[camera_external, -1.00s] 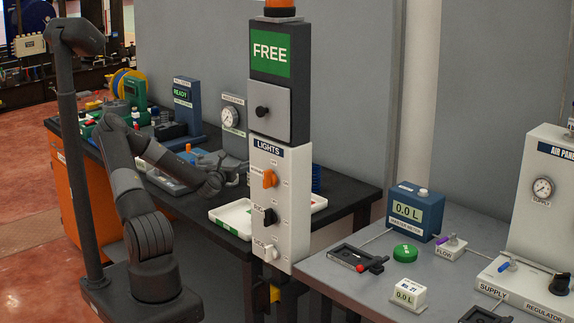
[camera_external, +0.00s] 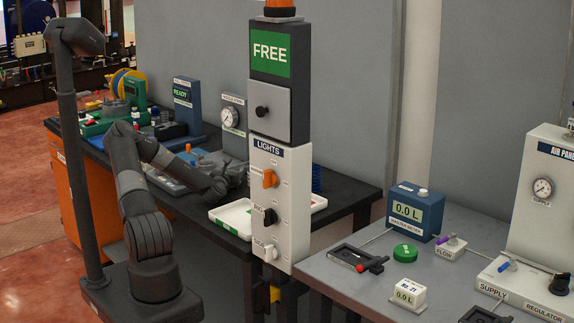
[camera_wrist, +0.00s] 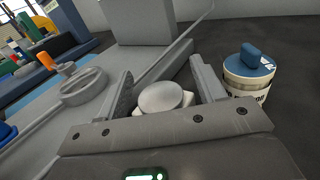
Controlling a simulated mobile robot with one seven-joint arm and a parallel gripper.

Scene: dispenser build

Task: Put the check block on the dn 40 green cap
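My gripper (camera_wrist: 162,82) has its two fingers spread apart in the wrist view. A pale block with a rounded grey top (camera_wrist: 160,97) sits between them; I cannot tell whether it is the check block, and its lower part is hidden by the gripper body. No firm contact with the fingers shows. In the external view my gripper (camera_external: 236,172) is low over the dark bench, partly behind the lights column. A round green cap (camera_external: 405,253) lies on the grey table at right; its DN 40 marking cannot be read.
A white tray (camera_external: 226,226) sits on the dark bench, partly behind the lights column (camera_external: 281,230). A blue-topped white round piece (camera_wrist: 248,72) stands right of my fingers in the wrist view. A blue meter (camera_external: 412,209) and a flow valve (camera_external: 450,247) stand near the green cap.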

